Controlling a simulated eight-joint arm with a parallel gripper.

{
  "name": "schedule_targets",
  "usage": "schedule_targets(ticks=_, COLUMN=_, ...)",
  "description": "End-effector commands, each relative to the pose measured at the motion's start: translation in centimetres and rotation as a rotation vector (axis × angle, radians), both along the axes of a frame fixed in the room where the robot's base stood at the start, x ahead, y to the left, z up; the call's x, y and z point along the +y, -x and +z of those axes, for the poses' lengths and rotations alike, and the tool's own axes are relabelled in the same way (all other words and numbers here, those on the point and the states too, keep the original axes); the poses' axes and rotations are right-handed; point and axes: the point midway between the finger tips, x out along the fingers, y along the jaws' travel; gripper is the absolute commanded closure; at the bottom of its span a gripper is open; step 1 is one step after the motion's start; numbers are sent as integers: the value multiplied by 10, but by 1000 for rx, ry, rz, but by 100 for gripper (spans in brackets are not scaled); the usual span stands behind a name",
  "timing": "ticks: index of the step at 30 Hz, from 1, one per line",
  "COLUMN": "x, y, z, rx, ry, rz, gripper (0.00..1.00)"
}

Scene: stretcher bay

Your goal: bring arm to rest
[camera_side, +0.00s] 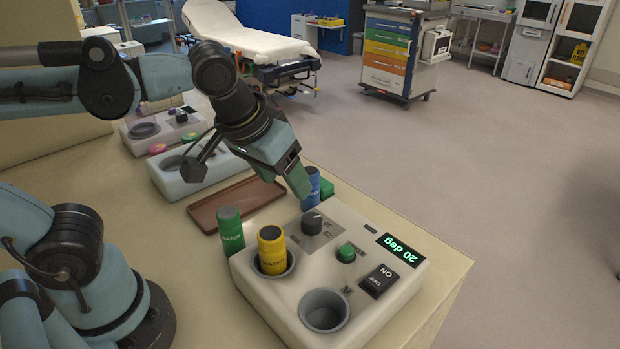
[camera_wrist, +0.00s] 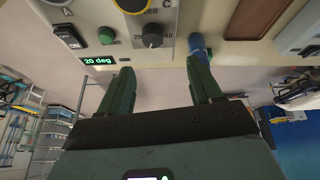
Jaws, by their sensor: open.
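My gripper (camera_side: 299,182) points down over the far side of a white device (camera_side: 322,251) on the tan table. It also shows in the wrist view (camera_wrist: 163,80), where its two green fingers are apart with nothing between them. The device has a grey knob (camera_side: 311,222), a green button (camera_side: 346,253), a black ON/OFF switch (camera_side: 380,281) and a lit display (camera_side: 401,250) reading 20 deg. A yellow bottle (camera_side: 272,250) stands in one of its round wells. The other well (camera_side: 325,310) is empty. Contact between fingers and device cannot be told.
A green bottle (camera_side: 230,231) stands beside the device, and a blue bottle (camera_side: 313,186) stands behind it, close to my fingers. A brown tray (camera_side: 237,203) lies beyond. More white devices (camera_side: 186,180) sit farther back. A stretcher (camera_side: 250,42) and a drawer cart (camera_side: 390,52) stand on the floor.

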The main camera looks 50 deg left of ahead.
Motion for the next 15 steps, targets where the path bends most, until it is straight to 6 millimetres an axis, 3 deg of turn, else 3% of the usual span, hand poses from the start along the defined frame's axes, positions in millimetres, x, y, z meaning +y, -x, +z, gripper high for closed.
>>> schedule_targets(ticks=7, x=48, y=-4, z=-34, rx=-140, ry=-39, rz=-99, gripper=36)
schedule_targets(ticks=15, x=59, y=-5, z=-41, rx=-186, ry=-69, rz=-135, gripper=36)
